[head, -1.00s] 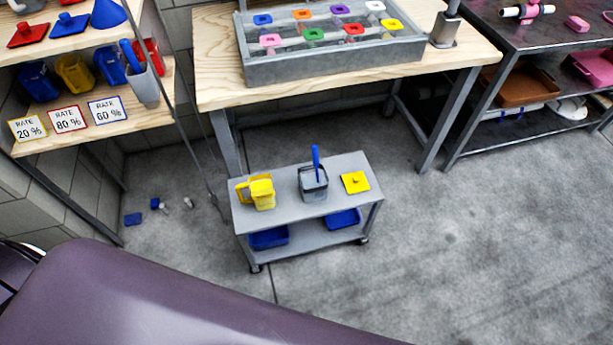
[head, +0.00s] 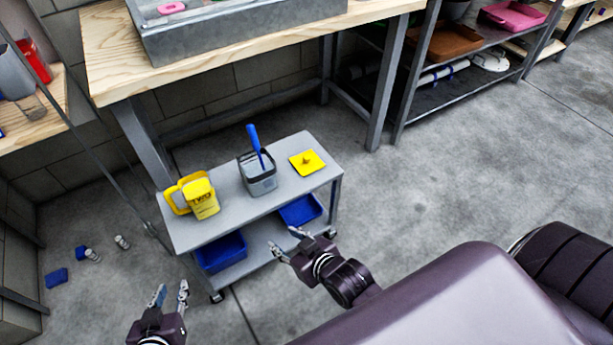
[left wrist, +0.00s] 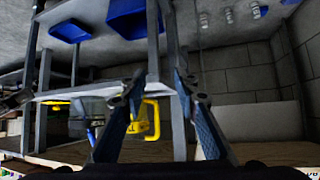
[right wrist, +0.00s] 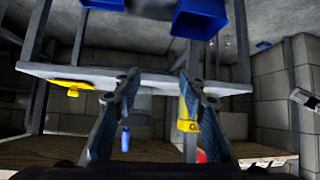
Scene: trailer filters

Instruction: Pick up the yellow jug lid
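The yellow jug lid (head: 307,162) is a flat square with a small knob, lying on the right end of the grey cart's top. It also shows in the right wrist view (right wrist: 72,86), left of the fingers. The yellow jug (head: 199,197) stands at the cart's left end. My right gripper (head: 284,243) is open and empty, in front of the cart and nearer to me than the lid. My left gripper (head: 171,297) is open and empty, low at the cart's front left. Neither touches the lid.
A grey container (head: 259,178) with a blue-handled tool stands between jug and lid. Blue bins (head: 221,252) sit on the cart's lower shelf. A wooden workbench (head: 115,60) stands behind the cart. Small blue and white items lie on the left floor. The floor at right is clear.

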